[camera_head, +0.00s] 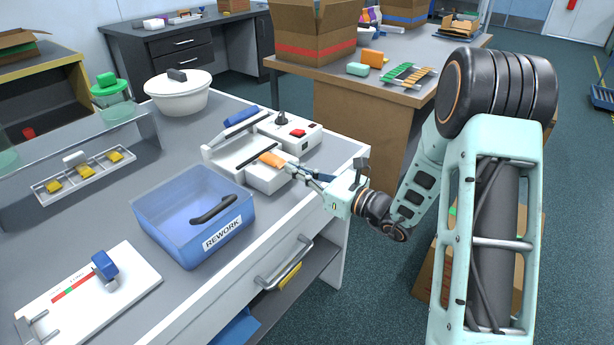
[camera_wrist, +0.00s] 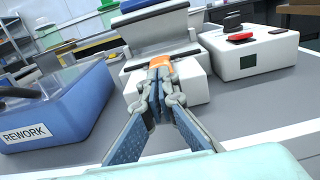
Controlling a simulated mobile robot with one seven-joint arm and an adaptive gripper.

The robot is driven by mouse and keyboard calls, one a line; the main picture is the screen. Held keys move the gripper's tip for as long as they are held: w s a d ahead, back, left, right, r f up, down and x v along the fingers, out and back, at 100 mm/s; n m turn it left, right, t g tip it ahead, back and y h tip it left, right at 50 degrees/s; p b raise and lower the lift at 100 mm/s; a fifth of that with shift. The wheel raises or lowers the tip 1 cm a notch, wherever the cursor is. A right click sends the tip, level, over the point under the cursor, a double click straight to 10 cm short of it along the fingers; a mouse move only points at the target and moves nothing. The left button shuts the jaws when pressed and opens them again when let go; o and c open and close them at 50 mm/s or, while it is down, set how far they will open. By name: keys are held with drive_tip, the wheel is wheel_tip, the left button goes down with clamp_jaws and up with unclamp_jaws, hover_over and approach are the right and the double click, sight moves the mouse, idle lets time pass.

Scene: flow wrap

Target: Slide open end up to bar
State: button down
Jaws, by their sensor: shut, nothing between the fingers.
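The white sealer (camera_head: 266,182) stands on the grey bench with its blue-handled upper arm (camera_head: 241,118) raised. A dark bar (camera_head: 249,159) runs across the sealer. An orange packet (camera_head: 271,159) lies on the sealer at the bar; it also shows in the wrist view (camera_wrist: 162,65), partly hidden behind my fingertips. I cannot tell which end of it is open. My gripper (camera_head: 291,167) is shut and empty, at the packet's near end. In the wrist view my fingertips (camera_wrist: 161,88) are together just in front of the packet; I cannot tell whether they touch it.
A blue REWORK bin (camera_head: 150,212) stands left of the sealer. A control box (camera_head: 292,130) with a red switch stands behind it to the right. A white pot (camera_head: 178,97), a rack with yellow pieces (camera_head: 50,189) and a white board (camera_head: 130,286) are farther left.

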sight(281, 163)
drive_tip(key=shift+w+a, duration=0.15)
drive_tip(key=shift+a, duration=0.05)
drive_tip(key=shift+x, duration=1.45)
